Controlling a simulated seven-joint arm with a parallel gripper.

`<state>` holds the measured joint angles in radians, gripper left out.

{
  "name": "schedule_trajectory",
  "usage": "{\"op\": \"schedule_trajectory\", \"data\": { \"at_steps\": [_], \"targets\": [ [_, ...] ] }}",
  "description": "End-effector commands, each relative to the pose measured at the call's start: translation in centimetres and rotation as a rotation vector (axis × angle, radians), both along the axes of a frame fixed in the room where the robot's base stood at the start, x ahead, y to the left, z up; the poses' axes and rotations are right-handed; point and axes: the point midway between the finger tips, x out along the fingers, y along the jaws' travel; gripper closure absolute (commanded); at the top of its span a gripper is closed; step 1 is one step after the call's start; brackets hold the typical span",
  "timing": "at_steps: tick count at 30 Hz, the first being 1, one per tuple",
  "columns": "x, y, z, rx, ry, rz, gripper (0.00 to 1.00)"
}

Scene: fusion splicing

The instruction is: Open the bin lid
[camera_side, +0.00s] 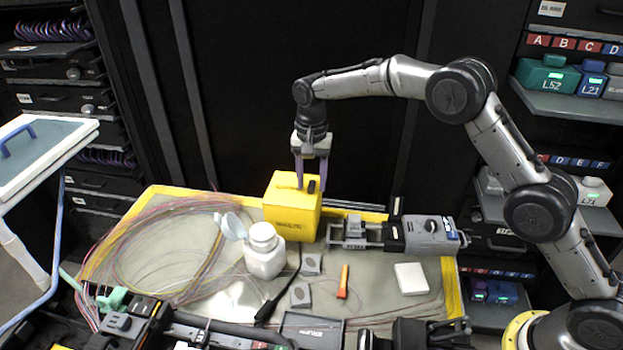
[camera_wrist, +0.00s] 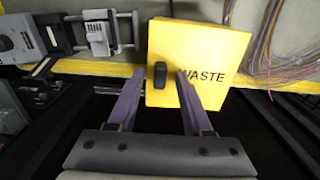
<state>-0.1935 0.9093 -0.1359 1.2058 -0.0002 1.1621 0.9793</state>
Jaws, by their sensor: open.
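The bin is a yellow box (camera_side: 291,216) at the back edge of the work mat in the side view. Its yellow lid, marked WASTE, fills the upper middle of the wrist view (camera_wrist: 208,50) and looks closed. A small black handle (camera_wrist: 160,75) stands on the lid; it also shows in the side view (camera_side: 311,187). My gripper (camera_side: 311,186) points down at the lid from above. In the wrist view its two purple fingers (camera_wrist: 158,74) are apart, with the handle between them. I cannot tell whether either finger touches the handle or lid.
A white bottle (camera_side: 264,252) with its cap open stands left of the bin, close to it. A grey device with a slide (camera_side: 425,235) sits to the right. Loose fibre coils (camera_side: 165,245) cover the mat's left side. A dark cabinet panel (camera_side: 290,90) stands behind.

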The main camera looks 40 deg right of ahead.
Motion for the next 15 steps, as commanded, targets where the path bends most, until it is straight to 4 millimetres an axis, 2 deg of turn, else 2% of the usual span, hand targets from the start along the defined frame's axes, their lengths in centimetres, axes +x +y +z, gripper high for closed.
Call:
{"op": "schedule_trajectory", "data": {
  "at_steps": [2, 10, 15],
  "targets": [
    [0.0, 0.0, 0.02, 0.0, 0.0, 0.0, 0.52],
    [0.0, 0.0, 0.05, 0.0, 0.0, 0.0, 1.0],
    [0.0, 0.0, 0.07, 0.0, 0.0, 0.0, 1.0]
  ]
}}
